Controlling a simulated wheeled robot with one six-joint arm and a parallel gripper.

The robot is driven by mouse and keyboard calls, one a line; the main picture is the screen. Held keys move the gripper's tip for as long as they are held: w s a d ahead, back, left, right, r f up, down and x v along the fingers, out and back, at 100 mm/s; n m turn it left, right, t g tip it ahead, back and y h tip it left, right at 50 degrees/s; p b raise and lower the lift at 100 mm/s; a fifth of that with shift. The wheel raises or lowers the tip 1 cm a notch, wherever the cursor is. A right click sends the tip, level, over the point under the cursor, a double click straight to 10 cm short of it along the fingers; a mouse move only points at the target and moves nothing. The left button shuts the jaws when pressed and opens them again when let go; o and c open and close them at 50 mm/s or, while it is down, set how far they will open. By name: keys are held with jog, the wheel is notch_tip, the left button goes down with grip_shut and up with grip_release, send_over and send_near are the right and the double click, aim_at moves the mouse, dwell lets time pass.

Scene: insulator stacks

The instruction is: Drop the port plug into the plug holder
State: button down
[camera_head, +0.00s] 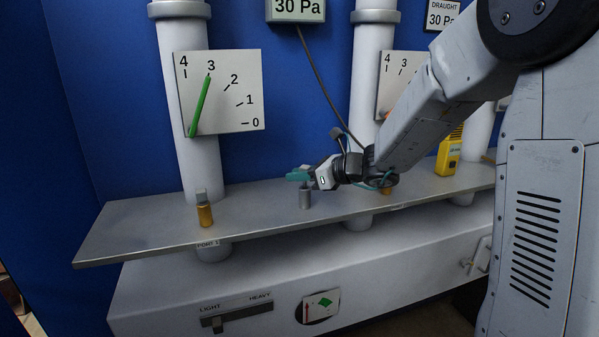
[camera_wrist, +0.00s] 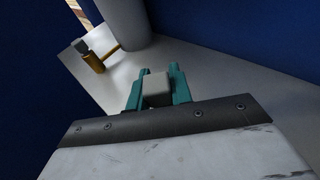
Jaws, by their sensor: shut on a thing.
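My gripper (camera_head: 299,175) has teal fingers and is over the middle of the grey shelf. In the wrist view its fingers (camera_wrist: 161,74) are shut on a pale grey square-topped block, which looks like the port plug (camera_wrist: 156,90). A grey cylinder (camera_head: 305,198) stands directly under the fingers in the head view; I cannot tell if it is the plug holder or part of the plug. At the left, a brass fitting with a grey block on top (camera_head: 205,213) stands above the PORT 1 label; it also shows in the wrist view (camera_wrist: 94,62).
The shelf (camera_head: 145,228) is mostly clear at the left. White pipes (camera_head: 190,100) rise behind it, with a dial gauge (camera_head: 225,92) on the left pipe. A second brass fitting (camera_head: 386,190) is under my arm. A yellow meter (camera_head: 449,153) stands at the right.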

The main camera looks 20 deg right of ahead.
jog(key=shift+f, duration=1.1)
jog(key=c, duration=1.2)
grip_release()
jog(key=shift+o, duration=0.2)
jog(key=v, duration=0.7)
jog(key=shift+s+d, duration=0.25)
jog(key=shift+s, duration=0.05)
